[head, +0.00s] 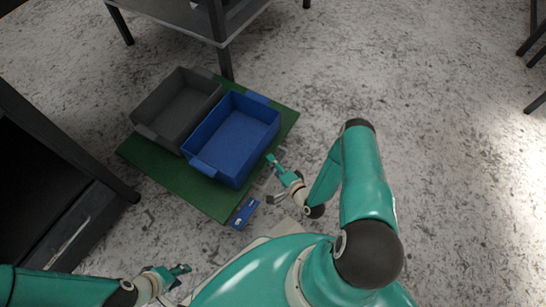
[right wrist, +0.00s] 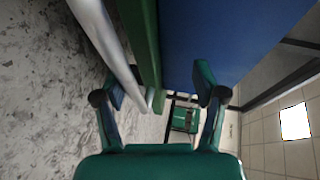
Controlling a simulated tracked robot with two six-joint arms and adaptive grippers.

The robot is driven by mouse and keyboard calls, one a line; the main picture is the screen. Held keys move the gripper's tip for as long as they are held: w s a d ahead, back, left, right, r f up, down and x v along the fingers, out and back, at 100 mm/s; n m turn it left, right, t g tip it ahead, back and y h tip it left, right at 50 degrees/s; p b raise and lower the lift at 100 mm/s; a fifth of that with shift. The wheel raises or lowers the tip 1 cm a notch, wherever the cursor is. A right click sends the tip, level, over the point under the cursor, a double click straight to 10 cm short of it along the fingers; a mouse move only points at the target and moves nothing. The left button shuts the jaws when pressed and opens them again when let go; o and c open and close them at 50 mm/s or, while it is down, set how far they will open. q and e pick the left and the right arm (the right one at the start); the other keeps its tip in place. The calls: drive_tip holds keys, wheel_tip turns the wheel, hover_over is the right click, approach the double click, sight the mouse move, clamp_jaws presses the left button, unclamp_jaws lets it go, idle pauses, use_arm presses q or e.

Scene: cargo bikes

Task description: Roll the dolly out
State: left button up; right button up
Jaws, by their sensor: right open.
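The dolly is a flat green deck (head: 180,181) on the floor, bearing a grey bin (head: 165,90) and a blue bin (head: 222,118) side by side. A small blue fitting (head: 243,213) is at its near corner. My right gripper (head: 271,180) is open by the deck's right edge, beside the blue bin. In the right wrist view, a pale bar (right wrist: 108,40) runs alongside the green deck edge (right wrist: 148,50) and reaches between the open fingers (right wrist: 160,92); contact is unclear. My left gripper (head: 183,277) is low in the head view, apart from the dolly; its opening is unclear.
A dark table or rack (head: 55,130) stands close on the left. A grey table (head: 190,18) has its leg near the dolly's far edge. Dark legs (head: 535,45) show at the far right. The speckled floor on the right is clear.

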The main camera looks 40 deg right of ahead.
drive_tip(key=o, duration=0.6)
drive_tip(key=r, duration=0.4)
drive_tip(key=shift+w+r, duration=0.15)
drive_tip(key=shift+w, duration=0.1)
drive_tip(key=shift+c, duration=0.2)
wheel_tip(320, 180, up, 3)
drive_tip(key=shift+s+a+r+t, duration=0.1)
drive_tip(key=shift+a+r+t, duration=0.1)
drive_tip(key=shift+t, duration=0.1)
drive_tip(key=shift+c, duration=1.1)
drive_tip(key=c, duration=0.4)
drive_tip(key=shift+s+d+f, duration=0.1)
drive_tip(key=shift+f, duration=0.15)
drive_tip(key=shift+n, duration=0.3)
